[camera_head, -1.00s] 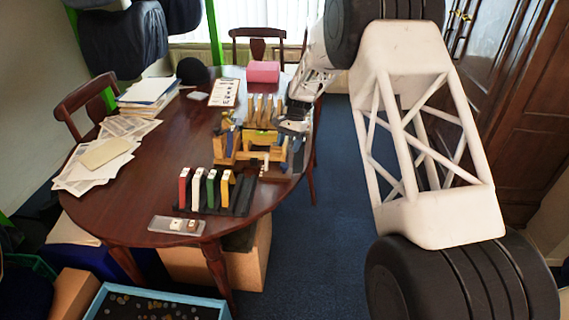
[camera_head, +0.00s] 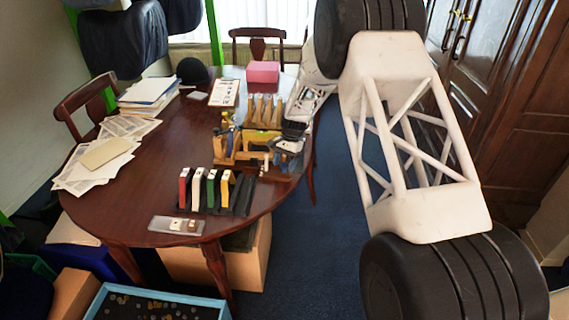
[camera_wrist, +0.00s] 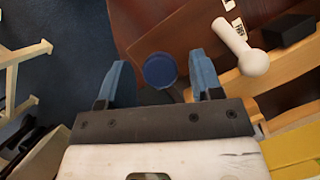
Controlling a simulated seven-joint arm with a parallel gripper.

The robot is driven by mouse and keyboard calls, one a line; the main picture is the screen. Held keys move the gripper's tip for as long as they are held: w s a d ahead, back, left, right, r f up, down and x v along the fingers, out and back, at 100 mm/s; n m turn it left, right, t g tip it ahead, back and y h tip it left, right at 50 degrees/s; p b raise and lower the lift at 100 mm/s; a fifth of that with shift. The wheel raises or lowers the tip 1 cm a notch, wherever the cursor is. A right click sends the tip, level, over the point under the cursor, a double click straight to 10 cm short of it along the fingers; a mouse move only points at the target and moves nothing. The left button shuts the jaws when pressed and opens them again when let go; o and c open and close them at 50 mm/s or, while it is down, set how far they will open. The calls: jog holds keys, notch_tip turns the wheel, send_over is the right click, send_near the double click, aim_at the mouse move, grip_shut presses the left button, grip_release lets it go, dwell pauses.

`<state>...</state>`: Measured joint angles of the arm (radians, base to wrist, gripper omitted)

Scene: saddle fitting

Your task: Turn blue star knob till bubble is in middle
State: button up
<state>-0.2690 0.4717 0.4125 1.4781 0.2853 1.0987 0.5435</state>
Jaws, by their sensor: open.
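A round dark blue knob (camera_wrist: 160,70) shows in the wrist view between the two blue fingers of my gripper (camera_wrist: 155,77). The gripper is open, with a gap visible on each side of the knob; I cannot tell its height relative to the fingertips. The knob's star shape is not clear. In the head view my gripper (camera_head: 288,147) is at the right end of the wooden fixture (camera_head: 228,156), near the table's right edge. A yellow-green piece on the fixture may be the level, but no bubble can be made out.
A pale round-ended peg (camera_wrist: 240,46) lies near the gripper's right side. On the table (camera_head: 140,200) stand a black rack (camera_head: 240,200) with coloured pieces, upright wooden pieces (camera_head: 262,112) and a pink box (camera_head: 262,72). Papers (camera_head: 105,155) cover the left side.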

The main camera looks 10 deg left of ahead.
jog(key=c, duration=0.9)
jog(key=shift+n+h, duration=0.3)
jog(key=shift+n, duration=0.4)
jog(key=o, duration=0.9)
jog(key=shift+r, duration=0.1)
jog(key=v, duration=0.7)
jog(key=shift+w+r, duration=0.25)
jog(key=shift+d, duration=0.1)
